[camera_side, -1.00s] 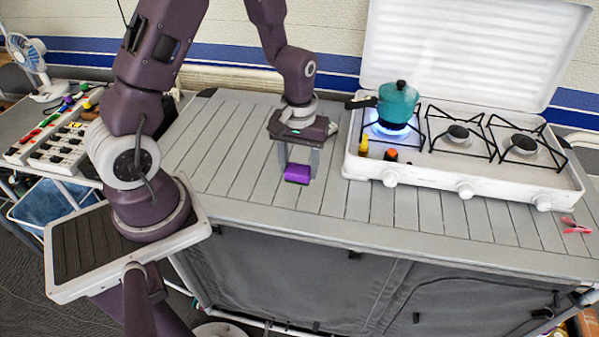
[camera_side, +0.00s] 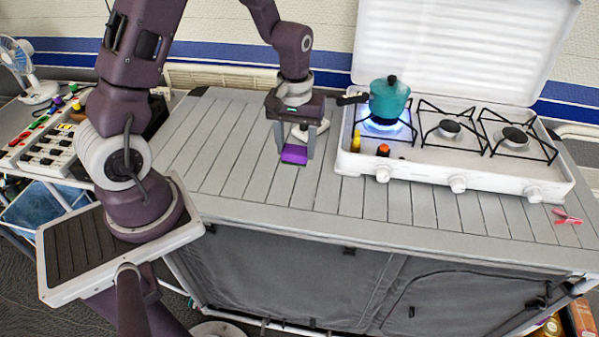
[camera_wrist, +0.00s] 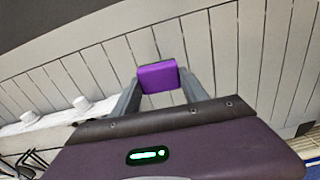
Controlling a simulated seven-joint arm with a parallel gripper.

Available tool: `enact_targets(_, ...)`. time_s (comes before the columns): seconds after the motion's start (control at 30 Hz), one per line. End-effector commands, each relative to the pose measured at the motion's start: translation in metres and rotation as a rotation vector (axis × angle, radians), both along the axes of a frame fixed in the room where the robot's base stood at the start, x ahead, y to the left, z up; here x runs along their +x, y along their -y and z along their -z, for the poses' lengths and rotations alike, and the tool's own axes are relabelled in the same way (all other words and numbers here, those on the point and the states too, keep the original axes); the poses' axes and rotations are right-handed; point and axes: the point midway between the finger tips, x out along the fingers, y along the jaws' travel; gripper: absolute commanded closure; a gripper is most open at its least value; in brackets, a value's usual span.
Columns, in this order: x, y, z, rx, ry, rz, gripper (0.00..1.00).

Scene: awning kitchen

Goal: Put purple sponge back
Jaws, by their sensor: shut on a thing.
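The purple sponge (camera_side: 293,154) is a small block held between the fingertips of my gripper (camera_side: 296,150), over the slatted grey counter left of the stove. It also shows in the wrist view (camera_wrist: 158,77), where both fingers of my gripper (camera_wrist: 160,82) close on its sides. I cannot tell whether the sponge touches the counter or hangs just above it. A white object (camera_side: 309,132) sits on the counter behind my gripper, partly hidden by the fingers.
A white gas stove (camera_side: 455,180) with its lid up stands to the right. A teal pot (camera_side: 389,100) sits over a lit blue flame, its handle near my gripper. A pink clip (camera_side: 567,216) lies far right. The counter's left side is clear.

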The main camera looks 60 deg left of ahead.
Motion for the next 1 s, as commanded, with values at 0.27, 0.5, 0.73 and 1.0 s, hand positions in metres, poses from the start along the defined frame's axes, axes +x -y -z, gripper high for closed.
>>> enact_targets(0.27, 0.064, -0.061, -0.016, 0.003, 0.003, -0.048, 0.92)
enact_targets(0.5, 0.070, -0.070, 0.027, 0.000, -0.006, -0.052, 0.92)
enact_targets(0.73, 0.070, -0.069, 0.060, 0.001, -0.004, -0.052, 0.92)
enact_targets(1.0, 0.071, -0.070, 0.081, 0.002, 0.001, -0.052, 0.92)
